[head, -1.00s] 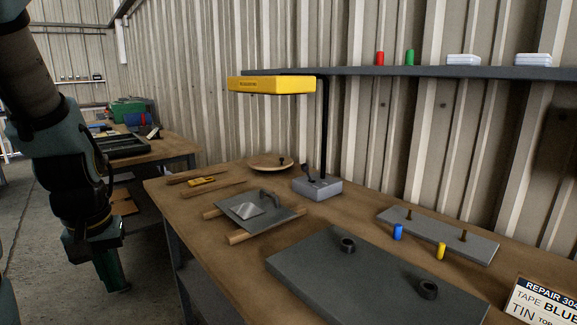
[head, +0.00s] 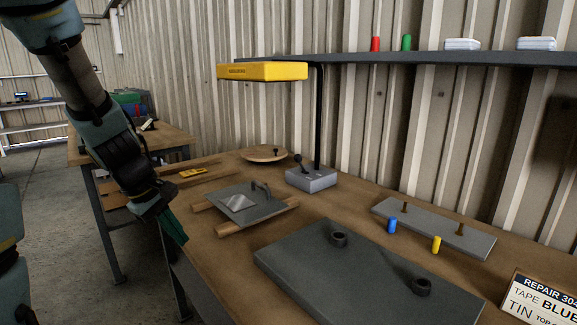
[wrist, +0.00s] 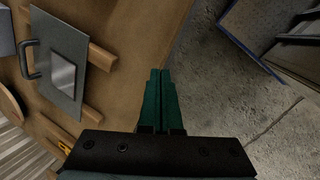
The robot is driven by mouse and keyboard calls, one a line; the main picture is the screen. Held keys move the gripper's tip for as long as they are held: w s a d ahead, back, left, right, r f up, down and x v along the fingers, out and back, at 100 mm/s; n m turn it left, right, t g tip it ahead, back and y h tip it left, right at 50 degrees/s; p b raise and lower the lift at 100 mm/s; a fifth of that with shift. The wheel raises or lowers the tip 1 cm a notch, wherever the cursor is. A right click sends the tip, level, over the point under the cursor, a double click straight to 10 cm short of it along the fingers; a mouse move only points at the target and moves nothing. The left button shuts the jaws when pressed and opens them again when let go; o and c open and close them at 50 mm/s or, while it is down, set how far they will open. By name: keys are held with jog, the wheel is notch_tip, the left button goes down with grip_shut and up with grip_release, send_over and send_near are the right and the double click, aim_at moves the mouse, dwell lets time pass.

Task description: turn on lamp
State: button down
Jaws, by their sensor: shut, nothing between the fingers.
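The lamp has a yellow head (head: 262,71) on a black post, rising from a grey base (head: 312,179) on the workbench (head: 215,240) near the wall. A dark lever with a round knob (head: 298,158) stands up from the base. My gripper (head: 182,240) is at the bench's left edge in the head view, well left of the lamp. In the wrist view its green fingers (wrist: 161,95) are together and empty, over the bench edge and floor. The lamp's lever does not show in the wrist view.
A grey plate with a handle (head: 240,204) rests on wooden strips between my gripper and the lamp. A large grey board with two dark rings (head: 340,275) lies in front. A round wooden disc (head: 265,154) lies left of the lamp base. A shelf (head: 400,59) runs along the wall.

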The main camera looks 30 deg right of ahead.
aim_at(301, 164)
jog(key=w+d+n+h, duration=0.1)
jog(key=w+d+n, duration=0.1)
jog(key=d, duration=0.3)
jog(key=w+d+n+h, duration=0.2)
jog(key=w+d+n, duration=0.1)
jog(key=d, duration=0.2)
jog(key=w+d+n+h+b, duration=0.1)
jog(key=w+d+n+h, duration=0.1)
jog(key=d, duration=0.3)
jog(key=shift+w+d+r+n, duration=0.3)
jog(key=shift+w+d+r, duration=0.05)
jog(key=w+d+r+n+t+h, duration=0.1)
jog(key=w+d+n, duration=0.2)
jog(key=w+d+r+n+t+h, duration=0.1)
jog(key=w+d+n, duration=0.1)
jog(key=d, duration=0.2)
jog(key=w+d+r+n+t+h, duration=0.1)
jog(key=w+d+n+h, duration=0.1)
jog(key=w+d+n, duration=0.1)
jog(key=shift+w+d+r+n, duration=0.2)
jog(key=shift+w+d+n, duration=0.05)
jog(key=shift+w+n, duration=0.05)
jog(key=shift+w+d+r+n+t, duration=0.15)
jog(key=shift+w+n+t, duration=0.05)
jog(key=shift+n+t, duration=0.1)
